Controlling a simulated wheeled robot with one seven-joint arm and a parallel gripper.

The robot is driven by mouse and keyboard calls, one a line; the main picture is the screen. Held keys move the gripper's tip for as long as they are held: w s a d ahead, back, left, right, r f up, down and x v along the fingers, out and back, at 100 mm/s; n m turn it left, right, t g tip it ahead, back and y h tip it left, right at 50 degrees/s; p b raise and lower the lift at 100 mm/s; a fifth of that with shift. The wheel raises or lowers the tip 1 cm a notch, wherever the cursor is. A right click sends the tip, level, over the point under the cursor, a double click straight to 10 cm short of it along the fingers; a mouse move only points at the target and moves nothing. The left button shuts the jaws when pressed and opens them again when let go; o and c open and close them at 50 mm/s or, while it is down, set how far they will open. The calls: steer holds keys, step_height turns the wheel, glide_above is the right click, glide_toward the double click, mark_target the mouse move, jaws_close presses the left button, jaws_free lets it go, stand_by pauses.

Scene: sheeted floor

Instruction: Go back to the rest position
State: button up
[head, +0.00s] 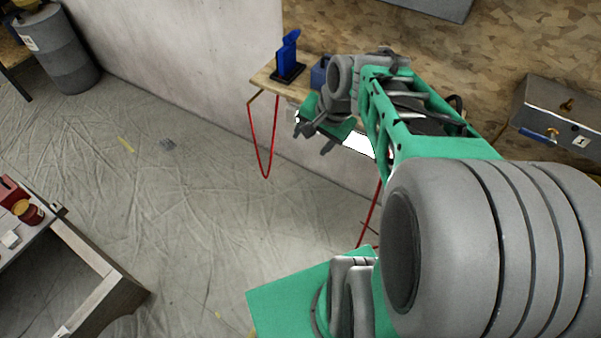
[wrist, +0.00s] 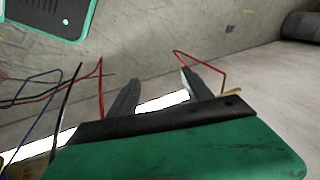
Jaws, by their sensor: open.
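My gripper (head: 314,141) hangs at the end of my green and grey arm in the head view, in front of the edge of a wooden shelf. In the wrist view its two dark fingers (wrist: 160,84) stand apart with nothing between them. The arm is bent and reaches toward the shelf. My arm hides part of the shelf and what stands on it.
A blue tool on a black base (head: 288,72) stands on the wooden shelf (head: 264,80). Red wires (head: 266,150) hang below. A grey box (head: 555,110) is at the right. A barrel (head: 62,50) and a table (head: 85,250) stand left; the floor between is mostly clear.

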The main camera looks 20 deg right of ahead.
steer(key=s+a+r+n+g+h+p, duration=0.1)
steer(key=s+a+r+n+p, duration=0.2)
steer(key=s+a+n, duration=0.3)
steer(key=s+n, duration=0.2)
steer(key=n, duration=0.2)
steer(key=shift+s+a+r, duration=0.15)
steer(key=shift+a+r, duration=0.1)
steer(key=shift+a, duration=0.15)
